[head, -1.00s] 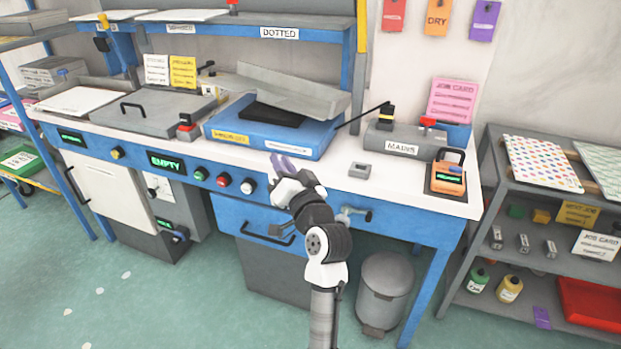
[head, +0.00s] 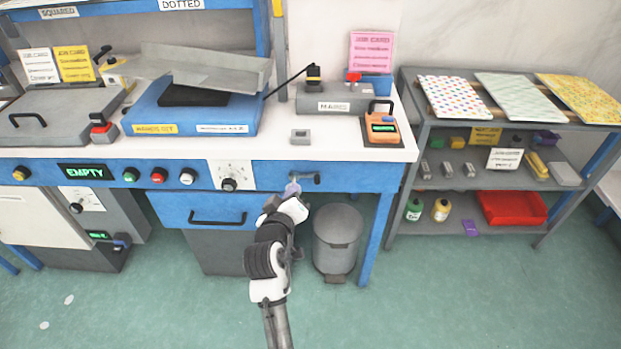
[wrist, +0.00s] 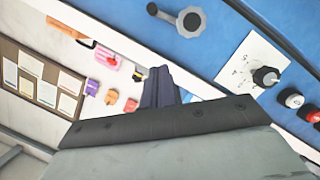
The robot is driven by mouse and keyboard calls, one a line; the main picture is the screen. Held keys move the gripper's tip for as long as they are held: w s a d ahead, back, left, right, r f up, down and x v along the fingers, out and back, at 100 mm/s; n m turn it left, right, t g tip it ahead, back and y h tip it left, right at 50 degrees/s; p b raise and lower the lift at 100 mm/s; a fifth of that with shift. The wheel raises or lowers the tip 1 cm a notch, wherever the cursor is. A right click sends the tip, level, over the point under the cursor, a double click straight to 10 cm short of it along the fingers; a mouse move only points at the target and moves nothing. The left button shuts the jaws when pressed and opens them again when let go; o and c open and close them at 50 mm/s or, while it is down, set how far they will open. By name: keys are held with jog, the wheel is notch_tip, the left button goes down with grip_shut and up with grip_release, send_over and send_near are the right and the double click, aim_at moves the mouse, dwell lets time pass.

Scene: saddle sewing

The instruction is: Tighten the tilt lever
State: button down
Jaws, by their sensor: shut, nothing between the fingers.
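A lever with a round grey hub and a dark handle (head: 314,179), which I take to be the tilt lever, sits on the blue front panel below the bench top. It also shows at the top of the wrist view (wrist: 188,20), its arm pointing to the upper left. My gripper (head: 292,188) is just left of the lever in the head view, its purple-grey fingers overlapping the panel. In the wrist view the fingers (wrist: 163,82) are together and empty, with the lever beyond their tips. I cannot tell whether they touch it.
A dial on a white plate (head: 229,178) and several buttons are left of the lever. A drawer with a black handle (head: 218,217) is below. A grey bin (head: 337,240) stands under the bench, right of my arm. A shelf unit (head: 408,130) stands farther right.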

jog(key=p, duration=0.2)
send_near(299, 174)
jog(key=w+r, duration=0.1)
jog(key=w+d+r, duration=0.2)
jog(key=w, duration=0.1)
jog(key=shift+w+r, duration=0.1)
jog(key=shift+r, duration=0.15)
jog(key=shift+w+d+f+p, duration=0.2)
jog(key=shift+d+f+p, duration=0.05)
jog(key=shift+d+f, duration=0.3)
jog(key=shift+w+d+f+p, duration=0.25)
jog(key=shift+d+f, duration=0.25)
jog(key=shift+f, duration=0.15)
jog(key=shift+d+f, duration=0.35)
jog(key=shift+f, duration=0.2)
